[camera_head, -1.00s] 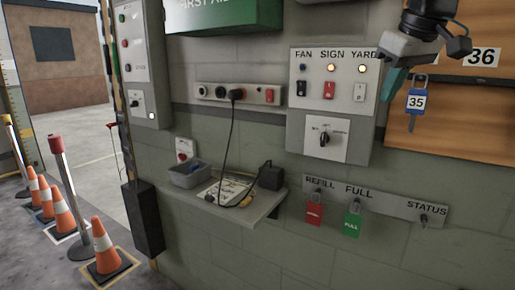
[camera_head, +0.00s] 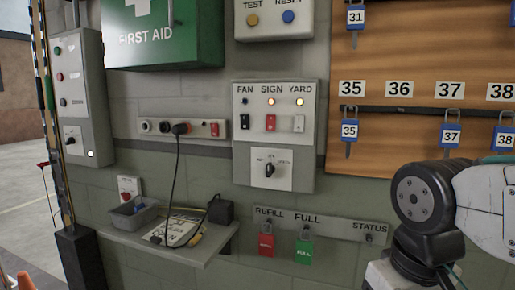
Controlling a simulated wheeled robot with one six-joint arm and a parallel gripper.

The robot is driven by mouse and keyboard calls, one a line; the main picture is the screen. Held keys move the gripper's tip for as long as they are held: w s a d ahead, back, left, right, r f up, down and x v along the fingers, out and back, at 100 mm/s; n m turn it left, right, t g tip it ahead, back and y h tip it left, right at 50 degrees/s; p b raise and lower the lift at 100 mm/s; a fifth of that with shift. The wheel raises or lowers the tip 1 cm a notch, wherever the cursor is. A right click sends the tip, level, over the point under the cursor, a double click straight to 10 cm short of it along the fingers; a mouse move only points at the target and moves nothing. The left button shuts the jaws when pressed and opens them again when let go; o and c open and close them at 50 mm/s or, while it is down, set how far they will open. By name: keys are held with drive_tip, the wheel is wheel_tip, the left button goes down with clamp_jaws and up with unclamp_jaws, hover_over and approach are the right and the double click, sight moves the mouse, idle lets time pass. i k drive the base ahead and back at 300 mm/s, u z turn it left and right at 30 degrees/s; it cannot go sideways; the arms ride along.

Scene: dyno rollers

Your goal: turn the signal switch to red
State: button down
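No switch in view carries a readable "signal" label. A grey wall panel (camera_head: 242,164) is marked FAN, SIGN and YARD. It has a black rocker (camera_head: 244,122), a red rocker (camera_head: 270,122) and a white rocker (camera_head: 298,123). Another rotary switch (camera_head: 71,141) is on the left button panel (camera_head: 97,125). My gripper is out of view; only my arm's links show at the lower right, apart from the panel.
A shelf (camera_head: 206,250) with a grey bin (camera_head: 133,214) juts out below the panel. A tag rail (camera_head: 338,228) holds red and green tags. A wooden key board (camera_head: 410,150) is at right. A first aid box (camera_head: 205,35) hangs above left.

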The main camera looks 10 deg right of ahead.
sight(270, 169)
drive_tip(key=k, duration=1)
drive_tip(key=u, duration=1.6)
drive_tip(key=i, duration=1.2)
drive_tip(key=z, duration=1.55)
